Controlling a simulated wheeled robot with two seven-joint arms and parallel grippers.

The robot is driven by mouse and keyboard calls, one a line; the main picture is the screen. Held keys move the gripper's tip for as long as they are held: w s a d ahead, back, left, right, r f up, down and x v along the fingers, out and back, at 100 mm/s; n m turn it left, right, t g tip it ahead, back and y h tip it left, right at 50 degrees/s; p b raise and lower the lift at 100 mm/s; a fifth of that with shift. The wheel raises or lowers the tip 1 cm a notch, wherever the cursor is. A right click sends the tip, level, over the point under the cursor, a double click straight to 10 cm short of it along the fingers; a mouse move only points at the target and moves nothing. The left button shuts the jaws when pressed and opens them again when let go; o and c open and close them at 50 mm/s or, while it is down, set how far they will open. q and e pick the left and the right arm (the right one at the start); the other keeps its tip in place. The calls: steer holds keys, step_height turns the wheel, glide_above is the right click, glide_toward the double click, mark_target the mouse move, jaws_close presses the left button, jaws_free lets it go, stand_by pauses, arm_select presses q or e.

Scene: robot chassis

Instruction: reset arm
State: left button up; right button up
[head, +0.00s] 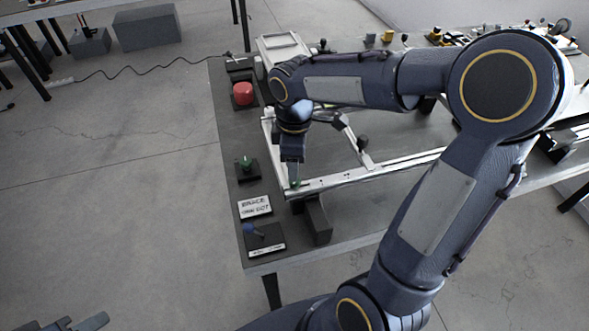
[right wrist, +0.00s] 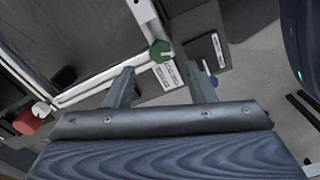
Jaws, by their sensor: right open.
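My right arm reaches over the bench in the head view. Its gripper (head: 293,178) points down at the near left corner of a pale metal frame (head: 345,178), close to a small green knob (head: 295,184) there. In the right wrist view the right gripper (right wrist: 158,80) has its two fingers spread with nothing between them. The green knob (right wrist: 160,51) shows just beyond the fingertips. A grey part that looks like my left gripper (head: 75,323) barely shows at the bottom left; its jaws are not clear.
Along the bench's left edge sit a red button (head: 243,92), a green knob on a dark base (head: 245,163), a white label card (head: 255,207) and a blue-knobbed lever (head: 250,229). Small parts crowd the bench's far right. Open concrete floor (head: 120,180) lies left.

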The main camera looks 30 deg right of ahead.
steer(key=shift+r, duration=1.05)
steer(key=s+a+r+m+t+y, duration=0.1)
steer(key=s+a+m+t+y, duration=0.1)
steer(key=s+m, duration=0.4)
steer(key=s+a+m+t+y, duration=0.1)
steer(key=s+m+t, duration=0.2)
steer(key=s+m, duration=0.4)
steer(key=s, duration=0.3)
steer(key=shift+s+a+r+t+y, duration=0.15)
steer(key=shift+a+r+t+y, duration=0.15)
steer(key=shift+a+r+y, duration=0.1)
steer(key=shift+c, duration=0.4)
